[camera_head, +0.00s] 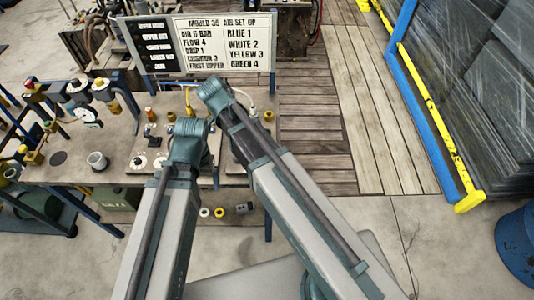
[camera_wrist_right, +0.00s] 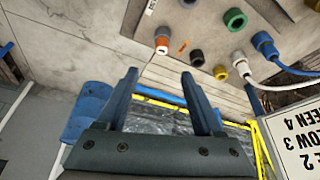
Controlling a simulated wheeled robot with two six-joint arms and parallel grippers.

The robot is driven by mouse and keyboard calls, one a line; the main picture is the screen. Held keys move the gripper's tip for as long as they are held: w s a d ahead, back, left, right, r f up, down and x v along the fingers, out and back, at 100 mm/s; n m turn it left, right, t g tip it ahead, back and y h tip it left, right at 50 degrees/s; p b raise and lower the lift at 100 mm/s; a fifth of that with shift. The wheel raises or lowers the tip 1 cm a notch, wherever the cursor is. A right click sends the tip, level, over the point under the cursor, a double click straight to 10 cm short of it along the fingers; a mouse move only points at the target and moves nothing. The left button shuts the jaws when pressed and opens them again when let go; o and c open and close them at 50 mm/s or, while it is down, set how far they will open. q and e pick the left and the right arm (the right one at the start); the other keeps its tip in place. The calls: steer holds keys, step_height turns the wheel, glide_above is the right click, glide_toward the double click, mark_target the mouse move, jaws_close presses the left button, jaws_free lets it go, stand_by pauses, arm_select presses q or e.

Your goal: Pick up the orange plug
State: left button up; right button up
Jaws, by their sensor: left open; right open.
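I cannot make out the orange plug for certain in the head view, where my arms cover part of the bench.
Green (camera_wrist_right: 235,19), blue (camera_wrist_right: 264,42) and yellow (camera_wrist_right: 221,72) fittings sit near the plug. A white hose (camera_wrist_right: 285,85) crosses beside them.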

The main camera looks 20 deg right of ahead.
steer(key=b+x, duration=0.8)
steer(key=shift+d+f, duration=0.15)
steer(key=shift+f, duration=0.15)
steer(key=shift+f, duration=0.1)
steer(key=b+x, duration=0.4)
steer(key=shift+w+f+b, duration=0.15)
steer(key=shift+f+b, duration=0.15)
steer(key=shift+f, duration=0.3)
steer(key=shift+r, duration=0.1)
jaws_close()
